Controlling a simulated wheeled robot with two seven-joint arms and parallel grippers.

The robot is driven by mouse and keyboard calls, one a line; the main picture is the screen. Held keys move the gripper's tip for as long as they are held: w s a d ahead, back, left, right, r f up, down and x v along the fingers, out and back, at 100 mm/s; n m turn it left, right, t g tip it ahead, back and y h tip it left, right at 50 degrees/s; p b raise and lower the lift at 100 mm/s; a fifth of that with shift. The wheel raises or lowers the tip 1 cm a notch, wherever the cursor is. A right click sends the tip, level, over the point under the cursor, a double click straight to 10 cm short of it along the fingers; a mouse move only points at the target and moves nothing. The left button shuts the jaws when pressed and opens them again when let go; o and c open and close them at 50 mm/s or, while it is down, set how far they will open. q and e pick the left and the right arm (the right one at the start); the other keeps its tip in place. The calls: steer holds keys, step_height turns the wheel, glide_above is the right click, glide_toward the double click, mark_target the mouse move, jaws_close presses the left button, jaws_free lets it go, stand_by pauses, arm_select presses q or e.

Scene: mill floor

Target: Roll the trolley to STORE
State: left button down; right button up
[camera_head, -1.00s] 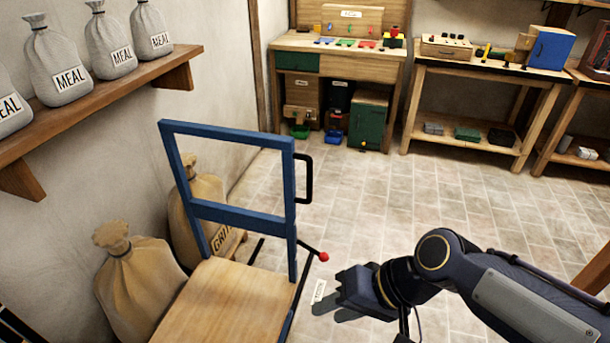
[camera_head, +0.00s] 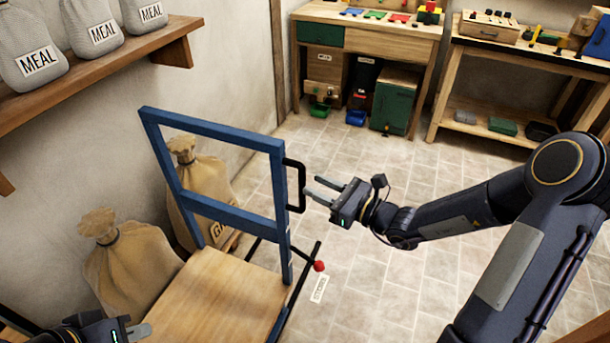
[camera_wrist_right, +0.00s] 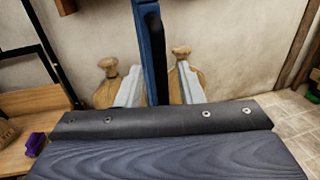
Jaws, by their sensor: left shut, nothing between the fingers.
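The trolley has a wooden deck (camera_head: 225,295) and a blue upright frame (camera_head: 215,212), with a black handle (camera_head: 302,187) on its right post. My right gripper (camera_head: 312,189) is open just right of the handle, its fingers pointing at it. In the right wrist view the handle (camera_wrist_right: 154,45) and blue post stand between the two spread fingers; I cannot tell whether they touch. My left gripper (camera_head: 140,331) is shut and empty, low over the deck's left side. A red-knobbed lever (camera_head: 319,266) sits beside the deck. No readable STORE sign shows.
Grain sacks (camera_head: 130,262) stand left of the trolley against the wall. A shelf (camera_head: 100,90) with meal sacks hangs above. Workbenches (camera_head: 365,32) line the back. A white floor label (camera_head: 319,289) is too small to read. Tiled floor behind and right is clear.

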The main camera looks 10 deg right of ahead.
mark_target(302, 179)
steer(key=x, duration=0.5)
steer(key=shift+w, duration=0.1)
jaws_close()
